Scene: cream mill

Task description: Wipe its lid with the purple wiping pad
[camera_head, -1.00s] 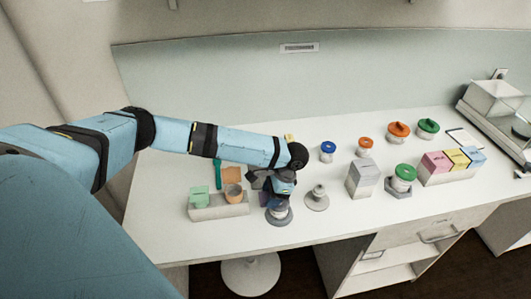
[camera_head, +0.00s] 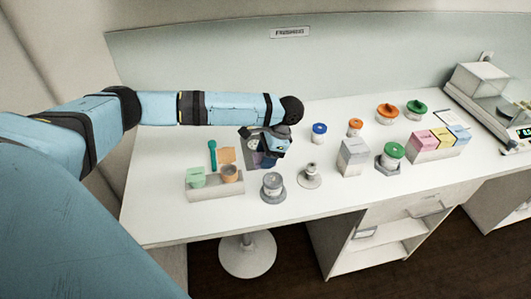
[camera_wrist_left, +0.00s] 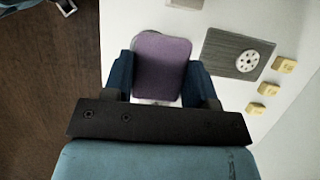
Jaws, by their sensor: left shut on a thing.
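My left gripper (camera_head: 270,160) is shut on the purple wiping pad (camera_wrist_left: 162,66), which sits between its two blue fingers in the left wrist view. In the head view the pad is mostly hidden by the gripper. The gripper is over the counter, just behind a jar with a grey lid (camera_head: 272,181), and apart from it. That jar stands upright on a dark round base. Other jars have a green lid (camera_head: 395,150), a blue lid (camera_head: 319,128) and an orange lid (camera_head: 355,124). My right gripper is not in view.
A tray (camera_head: 216,190) with a green block and an orange cup stands left of the grey-lidded jar. A small grey stand (camera_head: 309,177) is to its right, then a grey box (camera_head: 352,157). The wrist view shows a grey mat (camera_wrist_left: 222,62) and yellow pieces (camera_wrist_left: 285,65).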

